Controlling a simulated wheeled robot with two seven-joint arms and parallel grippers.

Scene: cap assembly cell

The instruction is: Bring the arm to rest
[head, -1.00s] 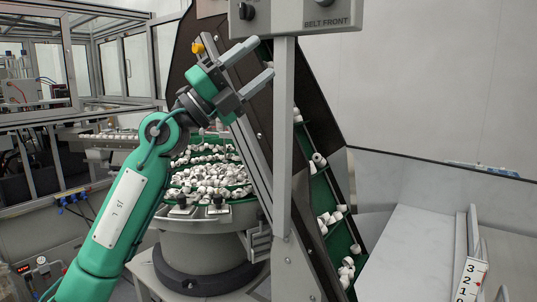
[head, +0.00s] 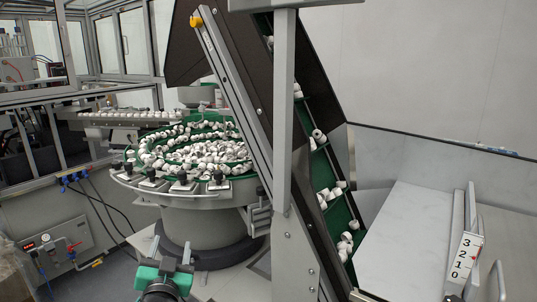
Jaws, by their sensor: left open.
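My left gripper (head: 172,252) shows at the bottom of the head view, left of centre, low in front of the round bowl feeder. Its two grey fingers stand apart with nothing between them. It is open and touches nothing that I can see. Most of the left arm is below the picture. My right gripper is not in view.
The bowl feeder (head: 205,232) holds many white caps. An inclined green belt (head: 322,172) in a dark frame carries several caps. A grey post (head: 283,120) stands before it. A white chute (head: 405,235) with a numbered scale (head: 467,256) is at right.

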